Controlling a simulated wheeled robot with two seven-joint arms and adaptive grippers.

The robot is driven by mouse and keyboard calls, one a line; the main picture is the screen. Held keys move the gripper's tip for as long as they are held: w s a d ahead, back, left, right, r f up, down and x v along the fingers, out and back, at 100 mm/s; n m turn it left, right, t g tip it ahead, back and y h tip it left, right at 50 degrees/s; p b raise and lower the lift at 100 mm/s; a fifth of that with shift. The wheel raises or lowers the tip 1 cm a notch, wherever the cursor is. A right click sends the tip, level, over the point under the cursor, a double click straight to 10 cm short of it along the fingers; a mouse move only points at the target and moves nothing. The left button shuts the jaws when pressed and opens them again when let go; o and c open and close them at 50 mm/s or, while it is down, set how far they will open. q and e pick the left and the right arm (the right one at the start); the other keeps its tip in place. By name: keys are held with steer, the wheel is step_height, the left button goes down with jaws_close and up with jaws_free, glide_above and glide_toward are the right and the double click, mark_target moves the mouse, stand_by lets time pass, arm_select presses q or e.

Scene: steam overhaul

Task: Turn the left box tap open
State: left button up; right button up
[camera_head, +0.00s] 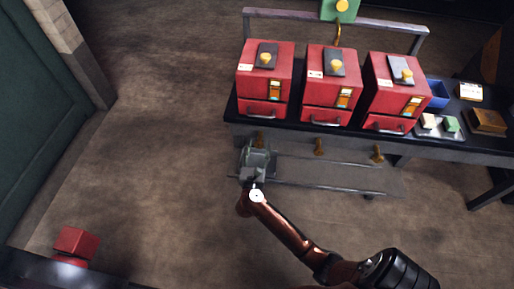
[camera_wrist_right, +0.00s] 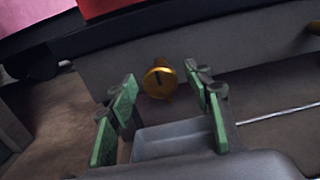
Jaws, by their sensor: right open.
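The left red box (camera_head: 264,75) stands on the dark bench. Its brass tap (camera_head: 260,139) sticks out of the bench front below it. My right gripper (camera_head: 257,151) is just below and in front of this tap. In the right wrist view the round brass tap (camera_wrist_right: 159,80), with a dark slot in its face, lies between the two pairs of green-padded fingers. The fingers are open, with a visible gap on each side of the tap. The gripper holds nothing. My left gripper is not in view.
Middle (camera_head: 319,146) and right (camera_head: 377,152) brass taps sit along the same bench front, under two more red boxes (camera_head: 330,85) (camera_head: 397,92). A grey low shelf (camera_head: 335,178) lies below. A blue bin (camera_head: 437,93) is at the right.

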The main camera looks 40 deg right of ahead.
steer(key=shift+c, duration=0.2)
steer(key=c, duration=1.1)
